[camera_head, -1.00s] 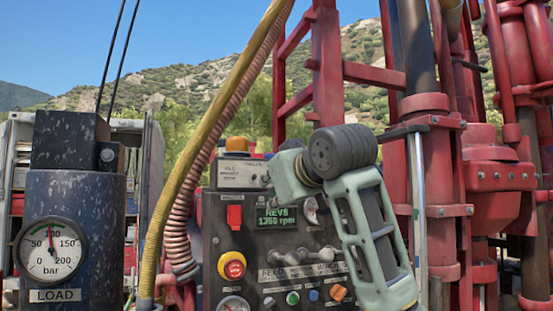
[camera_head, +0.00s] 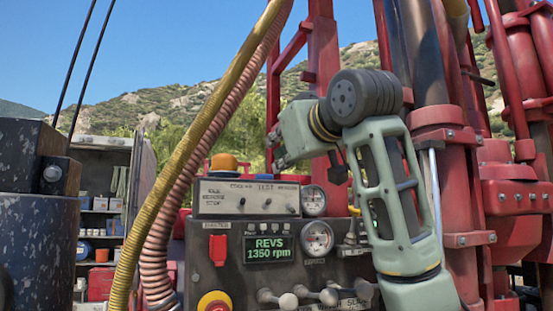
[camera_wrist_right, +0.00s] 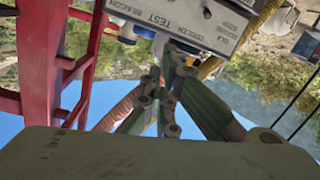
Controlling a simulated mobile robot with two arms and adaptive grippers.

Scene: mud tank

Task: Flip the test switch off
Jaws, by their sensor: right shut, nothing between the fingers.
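The small grey switch box (camera_head: 250,198) sits on top of the dark control panel, with small toggles on its face and labels along its top edge, one reading TEST. In the right wrist view the box (camera_wrist_right: 215,22) shows upside down, with the words BEACON, TEST and COOLER. I cannot tell which way the test switch points. My right gripper (camera_head: 276,152) is shut and empty, above the box at its right half, apart from it in the head view. My left gripper is not in view.
The panel holds a display (camera_head: 270,248) reading REVS 1350 rpm, a red switch cover (camera_head: 218,250), gauges (camera_head: 317,237) and several levers. An orange beacon (camera_head: 223,163) stands behind the box. Hoses (camera_head: 200,105) run on the left, red rig frames on the right.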

